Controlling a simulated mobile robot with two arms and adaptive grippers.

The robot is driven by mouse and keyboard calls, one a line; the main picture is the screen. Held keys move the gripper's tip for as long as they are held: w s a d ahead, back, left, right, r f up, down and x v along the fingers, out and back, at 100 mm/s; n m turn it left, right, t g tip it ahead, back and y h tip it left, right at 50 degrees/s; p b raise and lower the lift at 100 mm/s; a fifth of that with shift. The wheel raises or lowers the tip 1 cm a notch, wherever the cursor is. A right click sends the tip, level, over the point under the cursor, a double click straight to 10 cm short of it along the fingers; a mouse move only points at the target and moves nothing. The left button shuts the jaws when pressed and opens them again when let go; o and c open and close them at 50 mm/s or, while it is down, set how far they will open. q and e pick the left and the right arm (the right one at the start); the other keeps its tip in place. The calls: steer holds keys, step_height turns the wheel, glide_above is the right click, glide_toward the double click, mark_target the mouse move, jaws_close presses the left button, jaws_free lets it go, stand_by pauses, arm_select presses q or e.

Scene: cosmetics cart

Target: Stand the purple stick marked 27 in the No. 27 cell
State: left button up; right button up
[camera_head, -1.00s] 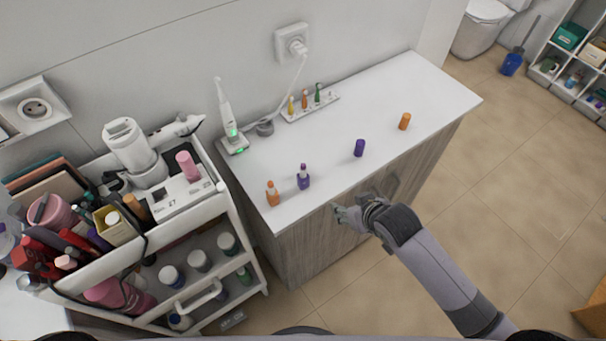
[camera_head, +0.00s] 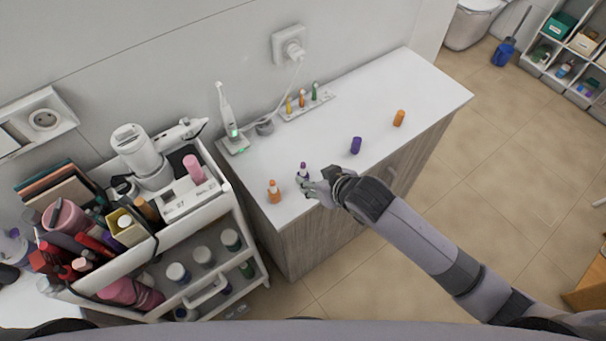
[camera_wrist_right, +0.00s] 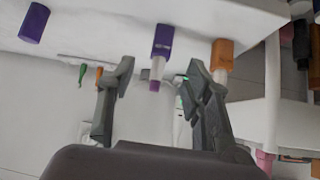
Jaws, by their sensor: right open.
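The purple stick (camera_head: 304,167) stands upright and uncapped near the front edge of the white counter, partly hidden by my right gripper (camera_head: 308,186). The wrist view is upside down; there the purple stick (camera_wrist_right: 162,43) shows a small mark, too small to read, and its tip points between the fingers. My right gripper (camera_wrist_right: 160,76) is open around the tip's line, with clear gaps on both sides. A white holder (camera_head: 182,207) with a pink stick (camera_head: 193,168) sits on the cart; I cannot read cell numbers. My left gripper is out of view.
An orange stick (camera_head: 274,192) stands just left of the purple one. A purple cap (camera_head: 356,145) and an orange cap (camera_head: 399,118) stand to the right. A tray (camera_head: 326,103) of small coloured sticks and a toothbrush (camera_head: 228,112) are behind.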

mark_target(305, 175)
steer(key=shift+x, duration=1.2)
steer(key=shift+w+a+f+p, duration=0.15)
steer(key=shift+w+p, duration=0.15)
steer(key=shift+p, duration=0.05)
steer(key=p+x, duration=0.1)
steer(key=x, duration=0.2)
steer(key=shift+w+a+f, duration=0.2)
steer(key=shift+w+a, duration=0.05)
steer(key=shift+a, duration=0.05)
steer(key=shift+w+a+f, duration=0.1)
steer(key=shift+w+f, duration=0.2)
steer(key=shift+f, duration=0.05)
jaws_close()
